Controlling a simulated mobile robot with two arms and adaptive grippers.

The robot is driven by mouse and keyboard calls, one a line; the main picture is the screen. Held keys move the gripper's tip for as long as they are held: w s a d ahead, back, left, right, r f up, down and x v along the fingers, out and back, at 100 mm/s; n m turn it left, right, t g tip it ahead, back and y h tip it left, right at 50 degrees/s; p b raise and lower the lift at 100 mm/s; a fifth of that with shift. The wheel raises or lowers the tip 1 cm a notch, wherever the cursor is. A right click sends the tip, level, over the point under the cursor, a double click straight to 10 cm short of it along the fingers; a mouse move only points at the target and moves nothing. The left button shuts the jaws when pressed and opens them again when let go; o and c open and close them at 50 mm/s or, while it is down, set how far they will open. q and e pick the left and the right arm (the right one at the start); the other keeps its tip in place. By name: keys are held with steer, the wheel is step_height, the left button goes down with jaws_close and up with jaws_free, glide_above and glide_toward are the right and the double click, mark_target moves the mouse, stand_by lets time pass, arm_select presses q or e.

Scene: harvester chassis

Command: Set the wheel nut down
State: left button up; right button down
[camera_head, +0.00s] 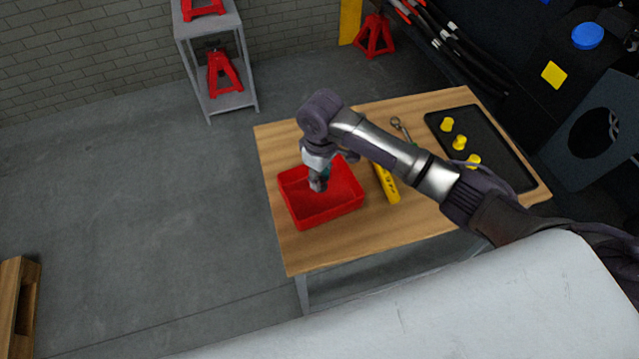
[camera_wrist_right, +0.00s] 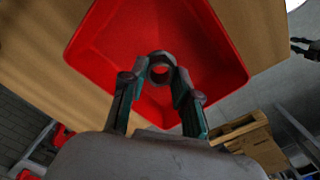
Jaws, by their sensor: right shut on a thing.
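My right gripper (camera_head: 318,184) points down over the red bin (camera_head: 318,219) on the wooden workbench (camera_head: 300,256). In the right wrist view, its two fingertips (camera_wrist_right: 160,72) are shut on the wheel nut (camera_wrist_right: 160,56), a small dark grey ring. The nut is inside the bin's outline, with red floor behind it; its height above that floor is hard to tell. The nut is not clear in the head view. My left gripper (camera_wrist_right: 303,47) seems to show at the right edge of the right wrist view, fingers apart and empty, away from the bin.
A yellow tool (camera_head: 387,184) lies right of the bin, with a wrench (camera_head: 401,129) behind it. A black tray (camera_head: 497,150) holds several yellow pieces on the right. My right arm crosses over the bench. The bench's front left corner is bare.

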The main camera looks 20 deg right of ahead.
steer(key=shift+a+f, duration=0.1)
steer(key=shift+f, duration=2)
steer(key=shift+f, duration=0.15)
steer(key=c, duration=0.9)
jaws_free()
steer(key=shift+o, duration=0.2)
step_height(320, 180, up, 12)
steer(key=shift+r, duration=0.2)
